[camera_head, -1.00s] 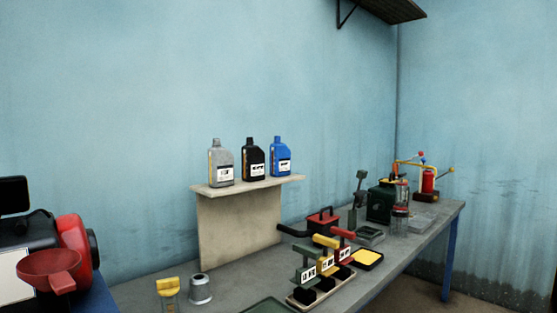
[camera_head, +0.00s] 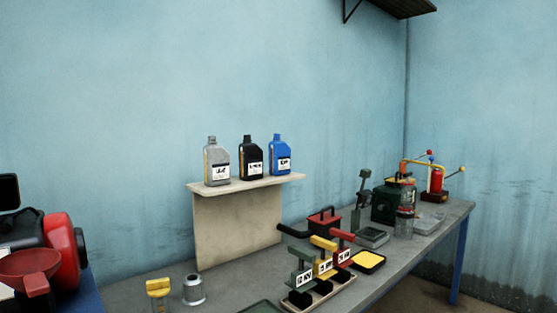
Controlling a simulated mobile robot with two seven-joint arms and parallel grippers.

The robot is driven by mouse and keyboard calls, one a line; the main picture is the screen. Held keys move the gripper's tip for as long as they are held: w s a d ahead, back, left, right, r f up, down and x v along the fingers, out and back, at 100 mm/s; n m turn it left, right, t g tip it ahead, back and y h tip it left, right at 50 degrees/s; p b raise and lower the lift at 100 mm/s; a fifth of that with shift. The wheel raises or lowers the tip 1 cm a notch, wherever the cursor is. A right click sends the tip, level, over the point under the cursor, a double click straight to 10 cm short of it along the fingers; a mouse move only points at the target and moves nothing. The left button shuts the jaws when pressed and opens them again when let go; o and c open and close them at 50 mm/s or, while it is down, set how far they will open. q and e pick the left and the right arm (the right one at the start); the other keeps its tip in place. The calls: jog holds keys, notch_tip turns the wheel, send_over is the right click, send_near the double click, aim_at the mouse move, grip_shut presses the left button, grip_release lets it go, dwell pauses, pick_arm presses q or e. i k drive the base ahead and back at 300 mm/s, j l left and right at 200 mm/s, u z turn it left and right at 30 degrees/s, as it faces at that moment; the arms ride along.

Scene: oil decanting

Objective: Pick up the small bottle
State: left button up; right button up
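Neither of my grippers is in view. Three bottles stand upright in a row on a raised pale shelf (camera_head: 237,225): a grey one (camera_head: 216,165), a black one (camera_head: 251,160) and a blue one (camera_head: 281,158), each with a white label. At the lower edge of the view stands a clear vessel with a yellow top (camera_head: 158,289), its lower part cut off by the frame. A small grey metal container (camera_head: 194,290) stands just right of it. I cannot tell for sure which of these is the small bottle.
A grey workbench (camera_head: 240,283) runs back to the right. A rack of stamp-like handles (camera_head: 325,268), a red-lidded box (camera_head: 323,222), a yellow pad (camera_head: 369,261), a green machine (camera_head: 385,205) and a glass jar (camera_head: 404,225) stand on it. A red funnel (camera_head: 30,268) is at left.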

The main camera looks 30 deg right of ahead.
aim_at(280, 152)
jog(key=l+u, duration=0.15)
jog(key=l, duration=0.45)
jog(key=l+u, duration=0.2)
jog(key=l, duration=0.35)
jog(key=k+l+u, duration=0.15)
jog(key=l, duration=0.4)
jog(key=l+u, duration=0.15)
jog(key=l, duration=0.45)
jog(key=k+j, duration=0.05)
